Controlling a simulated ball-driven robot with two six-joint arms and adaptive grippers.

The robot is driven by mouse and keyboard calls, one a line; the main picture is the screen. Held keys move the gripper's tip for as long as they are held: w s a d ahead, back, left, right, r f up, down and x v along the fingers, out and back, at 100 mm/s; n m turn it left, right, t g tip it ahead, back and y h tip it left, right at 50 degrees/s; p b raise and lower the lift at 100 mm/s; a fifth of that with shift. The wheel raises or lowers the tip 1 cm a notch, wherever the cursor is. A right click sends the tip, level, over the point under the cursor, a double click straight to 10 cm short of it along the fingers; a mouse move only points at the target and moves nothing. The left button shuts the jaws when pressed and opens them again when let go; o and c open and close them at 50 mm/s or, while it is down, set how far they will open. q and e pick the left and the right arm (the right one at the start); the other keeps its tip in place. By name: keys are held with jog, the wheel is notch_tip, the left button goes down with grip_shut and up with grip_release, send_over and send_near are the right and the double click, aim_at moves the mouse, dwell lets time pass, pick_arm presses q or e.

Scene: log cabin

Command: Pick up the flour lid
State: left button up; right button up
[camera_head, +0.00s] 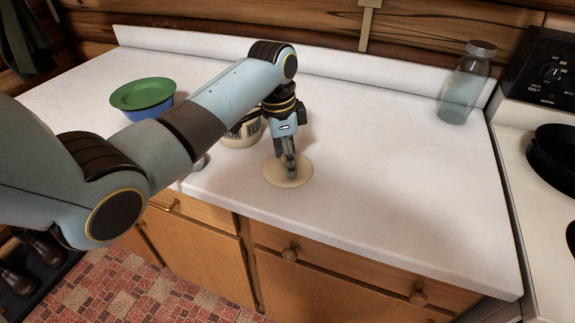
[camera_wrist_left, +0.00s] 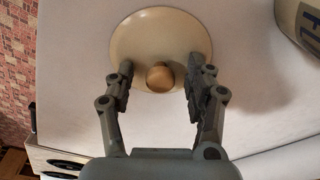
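The flour lid (camera_head: 300,173) is a round cream disc lying flat on the white counter, near its front edge. In the left wrist view the lid (camera_wrist_left: 135,42) shows a round tan knob (camera_wrist_left: 160,76) at its middle. My left gripper (camera_head: 290,172) points down over the lid. In the left wrist view its two fingers (camera_wrist_left: 160,78) stand apart on either side of the knob, with a gap to each side. The flour jar (camera_head: 243,133) stands behind and left of the lid, partly hidden by my arm. My right gripper is not in view.
A green bowl (camera_head: 142,94) with a blue one (camera_head: 150,110) under it sits at the left. A glass jar (camera_head: 463,85) stands at the back right, near the stove (camera_head: 540,150). The counter (camera_head: 400,165) right of the lid is clear.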

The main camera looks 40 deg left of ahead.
pick_arm(q)
grip_shut()
dwell(0.3)
